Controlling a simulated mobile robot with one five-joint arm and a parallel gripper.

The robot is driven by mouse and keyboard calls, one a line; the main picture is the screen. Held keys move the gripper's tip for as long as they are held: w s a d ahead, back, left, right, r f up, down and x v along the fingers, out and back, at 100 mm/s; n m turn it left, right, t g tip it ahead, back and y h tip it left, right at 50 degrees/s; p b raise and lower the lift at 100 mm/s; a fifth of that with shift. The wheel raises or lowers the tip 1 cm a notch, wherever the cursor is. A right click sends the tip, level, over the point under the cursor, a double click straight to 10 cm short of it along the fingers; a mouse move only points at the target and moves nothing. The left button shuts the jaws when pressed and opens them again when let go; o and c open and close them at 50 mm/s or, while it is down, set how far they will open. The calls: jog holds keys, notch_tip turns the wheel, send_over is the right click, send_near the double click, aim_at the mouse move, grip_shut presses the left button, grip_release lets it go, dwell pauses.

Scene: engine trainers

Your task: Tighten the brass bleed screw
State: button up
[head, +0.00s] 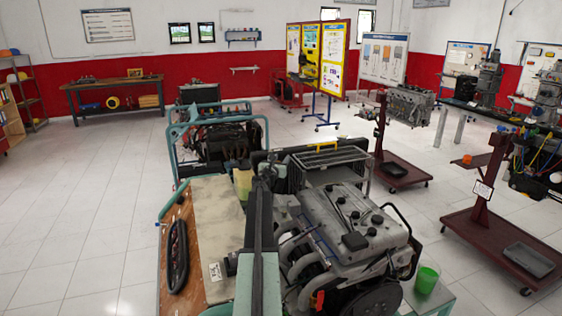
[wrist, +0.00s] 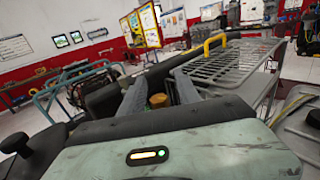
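I cannot pick out the brass bleed screw in either view. My gripper (wrist: 159,88) reaches forward in the wrist view, its two grey fingers apart with a gap between them. Through the gap I see an orange-brown cap (wrist: 158,100) on a yellowish-green tank; no contact with the fingers is visible. In the head view the tank (head: 243,183) stands beside the radiator, partly hidden by my arm. The grey engine (head: 350,230) is to the right of my arm. The fingertips are too small to judge in the head view.
A wire rack (wrist: 235,62) with a yellow handle lies right of my gripper. A teal-framed engine stand (head: 215,135) is behind. A green cup (head: 427,279) stands at right. Left floor is clear.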

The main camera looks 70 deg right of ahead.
grip_shut()
jog(key=shift+s+a+m+g+y, duration=0.1)
jog(key=shift+s+m+g+y, duration=0.1)
jog(key=shift+m+g, duration=0.75)
jog(key=shift+s+a+m+g+y, duration=0.15)
jog(key=shift+m+g, duration=0.45)
jog(key=shift+g, duration=0.8)
jog(key=shift+s+d+m+g+y, duration=0.1)
jog(key=shift+s+m+g+y, duration=0.15)
jog(key=shift+m+g, duration=0.7)
grip_release()
jog(key=shift+w+a, duration=0.1)
jog(key=shift+a, duration=0.05)
